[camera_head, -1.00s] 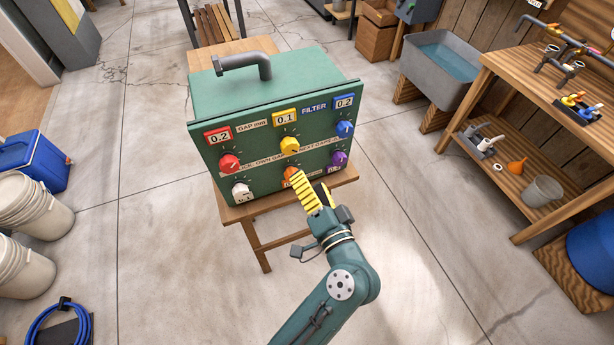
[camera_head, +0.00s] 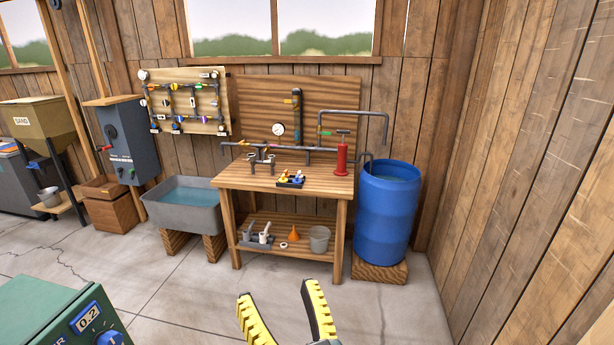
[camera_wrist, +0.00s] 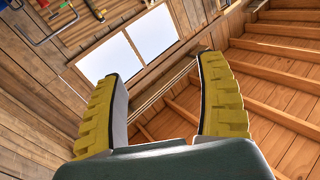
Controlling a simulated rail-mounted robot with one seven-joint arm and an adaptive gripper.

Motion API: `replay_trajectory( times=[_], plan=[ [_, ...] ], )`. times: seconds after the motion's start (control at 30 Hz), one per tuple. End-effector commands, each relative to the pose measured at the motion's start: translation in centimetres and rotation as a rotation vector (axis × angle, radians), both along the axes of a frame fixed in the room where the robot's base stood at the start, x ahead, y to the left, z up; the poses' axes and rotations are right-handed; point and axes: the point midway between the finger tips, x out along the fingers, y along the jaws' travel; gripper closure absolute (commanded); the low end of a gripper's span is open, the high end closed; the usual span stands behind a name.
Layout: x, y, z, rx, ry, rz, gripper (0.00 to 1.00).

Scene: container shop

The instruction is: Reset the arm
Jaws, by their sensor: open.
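My gripper (camera_head: 286,312) shows at the bottom middle of the head view, with two yellow ribbed fingers spread apart and nothing between them. It points up over the floor. In the wrist view, my gripper (camera_wrist: 160,100) is also open and empty, and faces the upper wall, a window (camera_wrist: 127,50) and the wooden ceiling (camera_wrist: 275,85). The rest of the arm is out of the head view.
The green filter box (camera_head: 50,315) is cut off at the lower left. A wooden workbench (camera_head: 285,183) with pipes, a grey water tub (camera_head: 183,212) and a blue barrel (camera_head: 386,215) stand along the back wall. Open floor (camera_head: 190,300) lies in front.

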Motion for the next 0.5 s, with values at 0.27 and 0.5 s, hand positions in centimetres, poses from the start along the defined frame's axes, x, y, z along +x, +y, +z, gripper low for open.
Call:
replay_trajectory(
  times=[0.27,0.5],
  plan=[
    [-7.8,-12.1,9.9,-0.091,-0.305,-0.532,0.27],
    [-7.8,-12.7,19.4,-0.084,-0.307,-0.559,0.27]
  ],
)
